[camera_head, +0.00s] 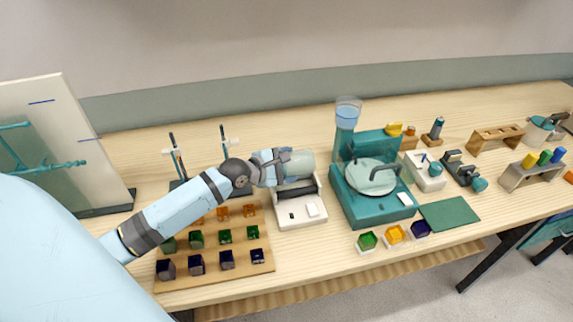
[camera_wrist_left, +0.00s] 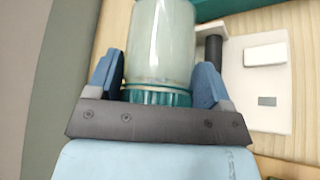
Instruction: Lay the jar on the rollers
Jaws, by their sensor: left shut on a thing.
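A pale, cloudy glass jar (camera_head: 300,163) with a teal ribbed lid lies on its side at the end of my left arm. My left gripper (camera_head: 284,162) is shut on it; in the left wrist view the blue fingers (camera_wrist_left: 165,85) grip both sides near the lid. The jar (camera_wrist_left: 162,40) points away from the gripper. The white roller unit (camera_head: 301,212) is below the jar in the head view, its dark roller (camera_wrist_left: 213,55) showing beside the jar in the wrist view. I cannot tell whether the jar touches the rollers. My right gripper is not in view.
A teal machine (camera_head: 370,205) with a round top stands right of the roller unit. A wooden board (camera_head: 215,275) with several coloured blocks lies in front of my left arm. Small coloured trays (camera_head: 394,234) sit near the front edge.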

